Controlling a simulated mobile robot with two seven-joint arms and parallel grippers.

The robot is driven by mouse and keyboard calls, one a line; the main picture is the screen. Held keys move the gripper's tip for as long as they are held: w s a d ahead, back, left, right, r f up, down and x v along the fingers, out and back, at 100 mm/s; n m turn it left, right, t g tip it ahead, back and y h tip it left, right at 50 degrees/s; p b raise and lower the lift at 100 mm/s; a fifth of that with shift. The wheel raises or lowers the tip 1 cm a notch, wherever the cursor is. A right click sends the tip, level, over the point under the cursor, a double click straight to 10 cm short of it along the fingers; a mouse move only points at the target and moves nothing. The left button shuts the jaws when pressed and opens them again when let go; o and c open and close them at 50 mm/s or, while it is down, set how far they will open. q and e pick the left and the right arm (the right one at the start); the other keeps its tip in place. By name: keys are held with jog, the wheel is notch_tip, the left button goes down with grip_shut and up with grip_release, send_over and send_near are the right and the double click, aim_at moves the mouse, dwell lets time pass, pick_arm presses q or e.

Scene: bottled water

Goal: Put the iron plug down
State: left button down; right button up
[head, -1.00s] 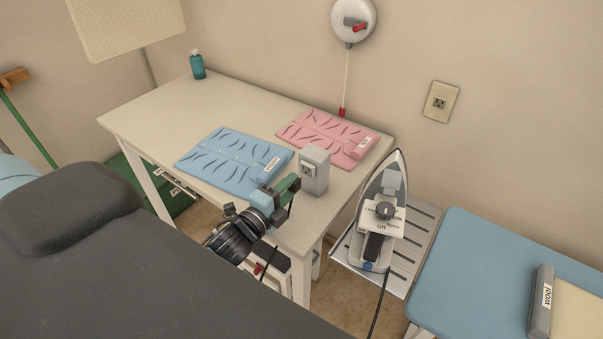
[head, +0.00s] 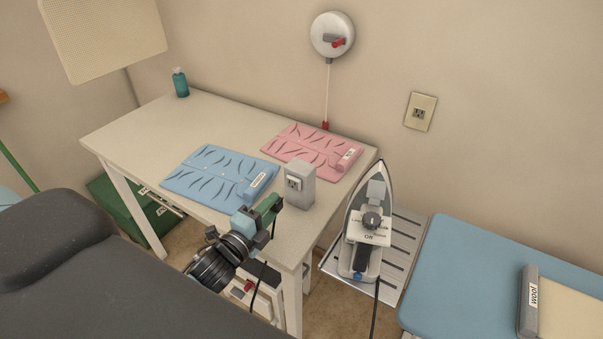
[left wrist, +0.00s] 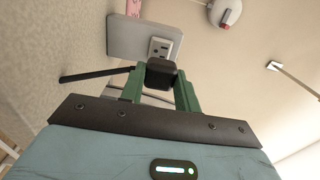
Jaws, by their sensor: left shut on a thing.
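My left gripper (head: 272,206) is at the front edge of the white table, just to the left of and below the grey outlet box (head: 300,187). In the left wrist view its green fingers (left wrist: 160,82) are shut on the black iron plug (left wrist: 161,73). The plug is in front of the outlet box's socket face (left wrist: 159,47); the prongs are hidden, and a gap seems to show between plug and socket. A black cord hangs below the gripper. The iron (head: 369,215) rests on a slatted metal stand to the right. My right gripper is out of view.
The white table (head: 225,118) carries a blue mat (head: 213,172), a pink mat (head: 300,146) and a teal bottle (head: 180,83). A blue ironing surface (head: 460,265) is at the right. The table's front right corner, beside the outlet box, is bare.

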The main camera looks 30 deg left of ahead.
pick_arm(q)
jog(key=s+d+r+n+y, duration=0.1)
jog(key=s+d+r, duration=0.5)
jog(key=d, duration=0.2)
jog(key=shift+s+d+r+y, duration=0.2)
jog(key=shift+d+y, duration=0.1)
jog(key=shift+d, duration=0.05)
jog(key=shift+a, duration=0.1)
